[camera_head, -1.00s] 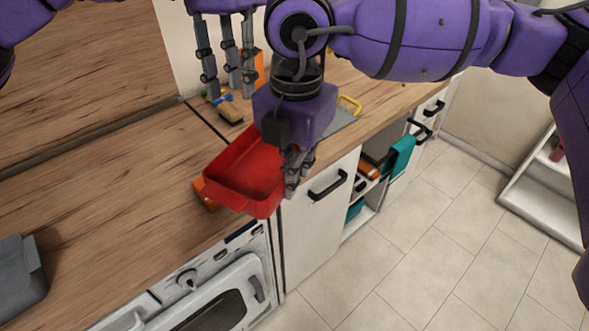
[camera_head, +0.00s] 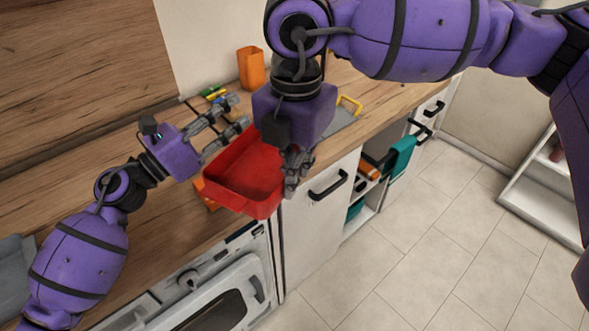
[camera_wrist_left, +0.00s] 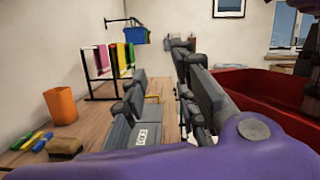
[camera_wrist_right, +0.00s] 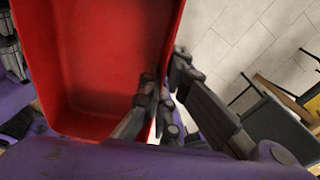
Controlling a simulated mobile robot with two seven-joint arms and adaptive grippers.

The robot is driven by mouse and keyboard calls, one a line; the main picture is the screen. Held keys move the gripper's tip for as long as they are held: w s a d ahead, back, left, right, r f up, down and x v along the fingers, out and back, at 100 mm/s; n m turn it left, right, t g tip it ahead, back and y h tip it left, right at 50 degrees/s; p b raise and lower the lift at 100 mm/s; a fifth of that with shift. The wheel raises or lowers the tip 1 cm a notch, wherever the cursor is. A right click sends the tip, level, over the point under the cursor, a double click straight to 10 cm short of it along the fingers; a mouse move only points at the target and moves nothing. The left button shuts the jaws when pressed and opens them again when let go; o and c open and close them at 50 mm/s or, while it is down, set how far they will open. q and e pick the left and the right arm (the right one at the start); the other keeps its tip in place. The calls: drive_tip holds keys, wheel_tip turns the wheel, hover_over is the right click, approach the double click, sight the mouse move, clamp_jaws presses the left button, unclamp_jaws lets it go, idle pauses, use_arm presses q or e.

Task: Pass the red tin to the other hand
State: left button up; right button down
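The red tin (camera_head: 243,172) is an open rectangular tray, held tilted above the counter's front edge. My right gripper (camera_head: 294,172) is shut on its right wall; the right wrist view shows the fingers (camera_wrist_right: 165,95) on either side of that wall. My left gripper (camera_head: 222,130) is just left of and behind the tin, fingers spread and empty. In the left wrist view its open fingers (camera_wrist_left: 160,110) point ahead, with the tin (camera_wrist_left: 265,95) to their right. Whether the left fingers touch the tin is hard to tell.
An orange cup (camera_head: 251,68) stands at the back of the wooden counter (camera_head: 110,160), near a brush (camera_wrist_left: 66,146) and coloured pegs. A grey container (camera_head: 14,262) sits at the left. An orange object (camera_head: 207,199) lies under the tin. The oven (camera_head: 215,295) is below.

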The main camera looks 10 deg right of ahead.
use_arm(q)
drive_tip(key=s+f+n+t+y, duration=0.1)
drive_tip(key=s+f+n, duration=0.1)
drive_tip(key=f, duration=0.3)
drive_tip(key=s+f+n+t+y, duration=0.1)
drive_tip(key=s+f+n, duration=0.1)
drive_tip(key=f+n, duration=0.3)
drive_tip(key=s+f+n+t+y, duration=0.1)
drive_tip(key=s+f+n, duration=0.1)
drive_tip(key=f, duration=0.5)
drive_tip(key=shift+f+n+y, duration=0.15)
drive_tip(key=shift+n+y, duration=0.25)
drive_tip(key=shift+n, duration=0.5)
drive_tip(key=s+d+f+n+y, duration=0.1)
drive_tip(key=s+f+n+y, duration=0.2)
drive_tip(key=s+f+n, duration=0.65)
drive_tip(key=s+a+f+n+g+y, duration=0.2)
drive_tip(key=s+a+f+n+y, duration=0.3)
drive_tip(key=s+a+f+n, duration=0.3)
drive_tip(key=s+a+f+n+g+y, duration=0.3)
drive_tip(key=s+a+f+n+y, duration=0.2)
drive_tip(key=n, duration=1.1)
drive_tip(key=s+a+f, duration=0.3)
drive_tip(key=s+f, duration=0.2)
drive_tip(key=s, duration=0.2)
drive_tip(key=shift+s+f+n+g, duration=0.3)
drive_tip(key=shift+f+n, duration=0.05)
drive_tip(key=shift+f, duration=0.05)
